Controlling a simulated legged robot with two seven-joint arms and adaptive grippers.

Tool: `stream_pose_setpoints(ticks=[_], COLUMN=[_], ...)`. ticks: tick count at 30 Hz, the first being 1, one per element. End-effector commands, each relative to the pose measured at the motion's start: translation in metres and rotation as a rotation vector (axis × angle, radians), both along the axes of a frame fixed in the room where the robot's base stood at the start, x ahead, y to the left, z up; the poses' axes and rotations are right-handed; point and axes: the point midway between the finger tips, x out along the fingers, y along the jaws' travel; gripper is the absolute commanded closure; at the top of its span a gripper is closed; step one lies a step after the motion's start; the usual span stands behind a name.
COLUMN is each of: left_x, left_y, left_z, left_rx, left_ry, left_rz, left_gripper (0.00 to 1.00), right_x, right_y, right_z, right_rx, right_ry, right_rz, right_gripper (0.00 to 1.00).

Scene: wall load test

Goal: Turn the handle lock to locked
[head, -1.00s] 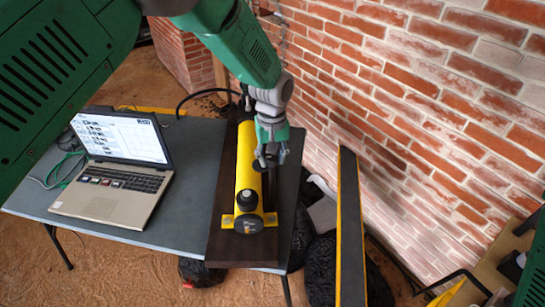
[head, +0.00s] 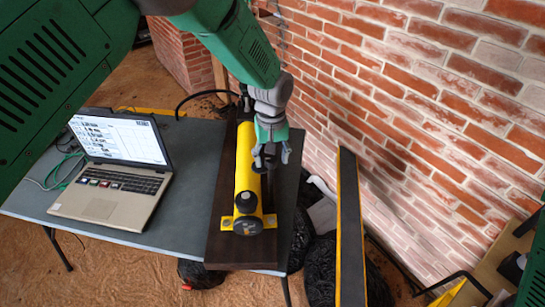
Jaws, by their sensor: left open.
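The yellow hand pump (head: 247,170) lies along a dark board on the table, with a black knob (head: 246,201) on top near its front end. My left gripper (head: 271,160) points down over the right side of the pump, beyond the knob. Its fingers are apart and I see nothing held between them. A dark part shows just below the fingertips, but I cannot tell whether they touch it. I cannot make out the handle lock or its position; the gripper and arm cover part of that side. My right gripper is not in view.
An open laptop (head: 112,165) stands on the grey table (head: 186,212) left of the pump. The dark board (head: 228,256) reaches past the table's front edge. A black and yellow beam (head: 349,230) stands to the right, before the brick wall (head: 420,90). A black hose runs behind the pump.

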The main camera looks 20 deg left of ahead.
Motion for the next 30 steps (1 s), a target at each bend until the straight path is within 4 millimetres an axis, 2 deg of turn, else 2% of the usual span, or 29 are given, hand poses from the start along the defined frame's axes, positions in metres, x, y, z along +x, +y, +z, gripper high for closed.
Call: stream_pose_setpoints(ticks=[5,12,18,23,30], left_x=[0.001,0.003,0.004,0.004,0.004], left_y=[0.000,0.000,-0.001,-0.001,-0.001], left_z=[0.023,0.074,0.105,0.116,0.117], left_rx=[0.000,0.001,0.000,0.000,0.000], left_ry=[-0.004,-0.003,-0.001,0.000,0.000], left_rz=[0.000,0.000,0.000,0.000,0.000], left_gripper=[0.50,0.50,0.50,0.50,0.50], right_x=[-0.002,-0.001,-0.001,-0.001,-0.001], right_y=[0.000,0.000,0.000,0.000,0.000], right_z=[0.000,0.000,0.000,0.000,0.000], right_rx=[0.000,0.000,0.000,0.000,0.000], right_ry=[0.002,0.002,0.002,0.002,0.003], right_rz=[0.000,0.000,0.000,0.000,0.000], right_gripper=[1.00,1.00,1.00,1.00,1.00])
